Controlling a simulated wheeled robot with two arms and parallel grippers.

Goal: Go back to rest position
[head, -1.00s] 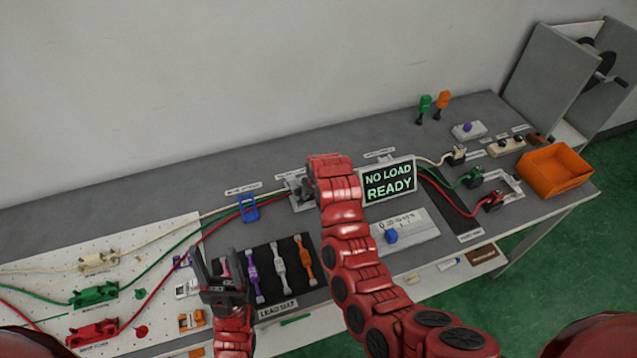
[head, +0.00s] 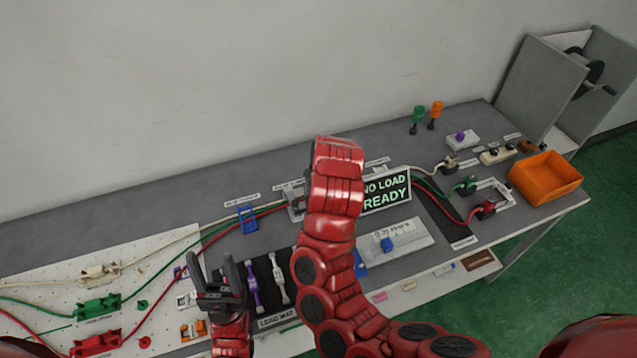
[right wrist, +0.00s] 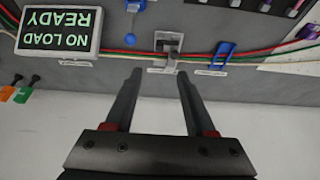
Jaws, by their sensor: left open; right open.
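My left gripper (head: 221,275) is open and empty in the head view, above the left side of the bench by the lead mat. My right arm (head: 330,240) rises across the middle of the head view and hides its own gripper there. In the right wrist view my right gripper (right wrist: 156,80) is open and empty. Its fingers point toward a grey lever fixture (right wrist: 168,45) on the bench, apart from it. The "NO LOAD READY" display (head: 386,192) stands just right of the right arm; it shows upside down in the wrist view (right wrist: 58,30).
A white pegboard (head: 150,250) with cable holders is at left. An orange bin (head: 545,177) stands at the right end. The wall (head: 200,90) is behind the bench.

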